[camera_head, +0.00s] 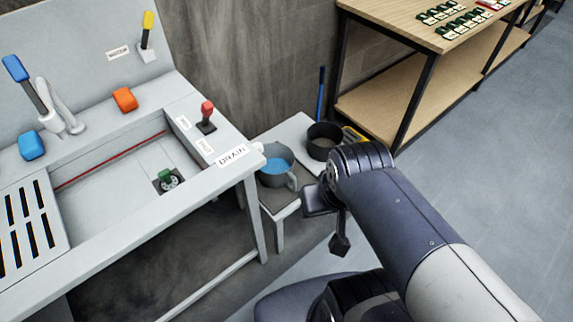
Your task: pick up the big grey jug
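A grey jug (277,178) with blue liquid inside stands upright on a small light-grey stool or low bench, right of the sink. Its handle (292,183) is on the right side, towards my arm. My gripper (333,218) is at the end of my arm, just right of and nearer than the jug, with a visible gap between them. Its dark parts point down and left. Whether its fingers are open or shut is unclear from this angle. No held object shows.
A dark round pot (323,141) stands close behind the jug, with a yellow item (353,136) and a blue stick (320,94) near it. The sink (100,190) with a DRAIN label is left. A wooden shelf table (400,105) stands behind. Floor at right is clear.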

